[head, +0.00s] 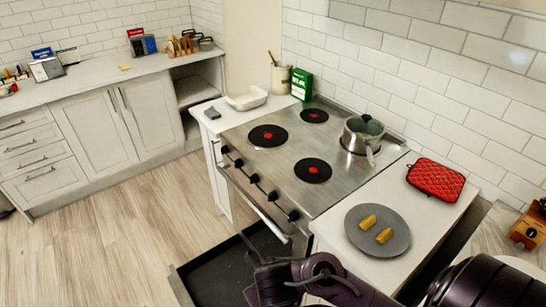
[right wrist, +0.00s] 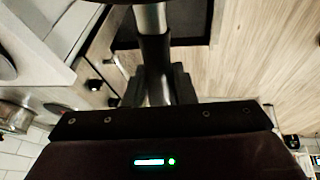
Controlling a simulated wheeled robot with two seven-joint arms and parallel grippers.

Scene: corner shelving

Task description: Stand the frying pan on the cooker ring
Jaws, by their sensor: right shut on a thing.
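The cooker (head: 262,180) has a steel top. Three of its rings show bare, each black with a red centre: back left (head: 314,116), front left (head: 267,135) and front right (head: 313,171). A steel pot (head: 361,136) stands at the back right. My right gripper (head: 262,283) is low in front of the cooker, near the open dark drawer. In the right wrist view it is shut on a long handle (right wrist: 153,55), silver with a dark sleeve, which looks like the frying pan's. The pan's body is not clearly visible. My left gripper is not in view.
The dark drawer (head: 225,268) juts out below the cooker front. Right of the cooker, a grey plate (head: 377,231) with two yellow pieces and a red quilted mat (head: 436,178) lie on the counter. A white dish (head: 246,98) and a green box (head: 301,84) stand left of the cooker.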

